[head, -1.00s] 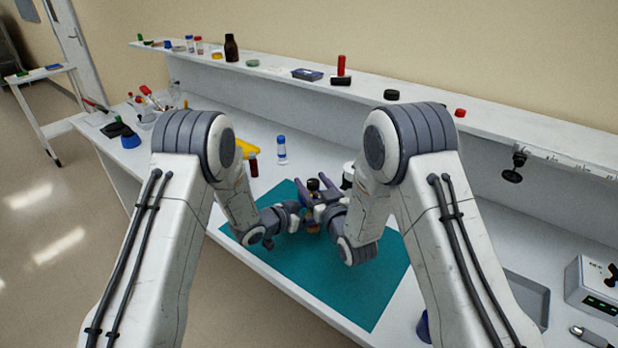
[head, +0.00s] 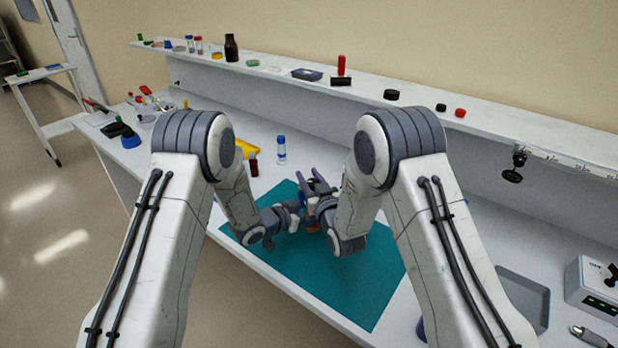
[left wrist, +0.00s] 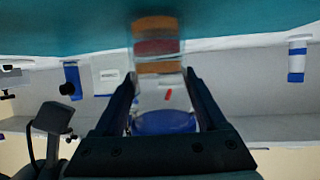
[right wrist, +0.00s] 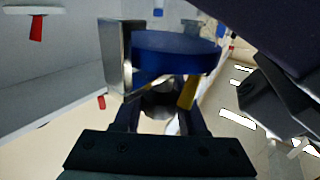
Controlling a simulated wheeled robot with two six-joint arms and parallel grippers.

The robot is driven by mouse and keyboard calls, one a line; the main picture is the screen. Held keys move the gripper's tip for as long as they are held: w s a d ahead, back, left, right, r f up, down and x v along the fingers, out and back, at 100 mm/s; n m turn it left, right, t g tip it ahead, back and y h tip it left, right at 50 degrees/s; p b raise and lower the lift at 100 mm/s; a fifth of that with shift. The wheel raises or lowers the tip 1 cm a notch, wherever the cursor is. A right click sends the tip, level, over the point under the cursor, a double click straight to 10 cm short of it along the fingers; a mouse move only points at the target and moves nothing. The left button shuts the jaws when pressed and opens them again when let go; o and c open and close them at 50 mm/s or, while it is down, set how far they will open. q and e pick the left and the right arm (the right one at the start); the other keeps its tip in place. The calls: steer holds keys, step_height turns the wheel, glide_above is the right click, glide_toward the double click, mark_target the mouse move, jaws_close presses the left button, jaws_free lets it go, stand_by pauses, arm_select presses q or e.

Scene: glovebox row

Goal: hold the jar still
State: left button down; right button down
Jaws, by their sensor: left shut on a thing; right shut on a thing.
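The jar (left wrist: 158,48) has orange and red bands and a clear part; it appears upside down in the left wrist view. My left gripper (left wrist: 160,78) is shut on its body, one finger on each side. A blue lid (left wrist: 165,122) shows at the jar's top end; it is also large in the right wrist view (right wrist: 175,52). My right gripper (right wrist: 160,85) is shut on the lid. I cannot tell whether the lid is seated on the jar. In the head view my right gripper (head: 318,184) hides most of the jar, with my left gripper (head: 300,216) beside it.
A teal mat (head: 345,292) covers the bench under my grippers, mostly clear. A blue-capped vial (head: 281,150) and a dark red vial (head: 254,165) stand behind it. A grey tray (head: 524,300) lies right. A long shelf (head: 430,105) with small items runs along the back.

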steer(key=shift+d+m+t+h, duration=0.1)
steer(key=shift+m+t+h, duration=0.2)
steer(key=shift+m+h, duration=0.3)
steer(key=shift+c, duration=2.3)
jaws_free()
steer(key=v, duration=1.2)
steer(key=shift+r, duration=0.15)
